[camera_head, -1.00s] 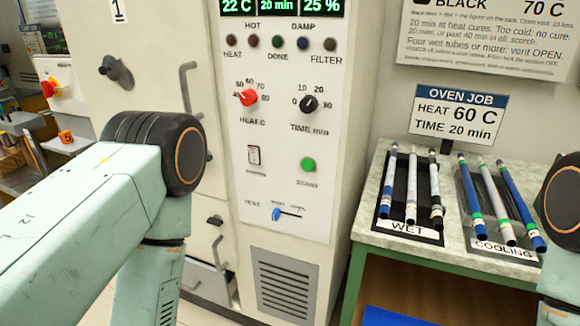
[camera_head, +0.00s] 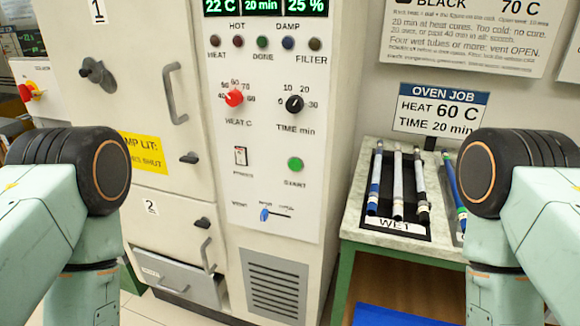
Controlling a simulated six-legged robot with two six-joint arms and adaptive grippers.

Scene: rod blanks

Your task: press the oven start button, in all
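The green start button (camera_head: 295,164) is on the oven's white control panel (camera_head: 270,190), above the label START. The oven (camera_head: 160,70) stands at the centre left. Its display (camera_head: 262,6) reads 22 C, 20 min and 25 %. The red heat knob (camera_head: 234,98) and the black time knob (camera_head: 294,104) are above the button. The blue vent slider (camera_head: 265,215) is below it. My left arm is at the left edge and my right arm at the right edge, both apart from the panel. Neither gripper shows in view.
A bench (camera_head: 352,222) right of the oven holds several rods on a WET tray (camera_head: 421,238). An oven job sign (camera_head: 438,110) reads heat 60 C, time 20 min. Oven door handles (camera_head: 174,94) stick out at left. The space before the panel is clear.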

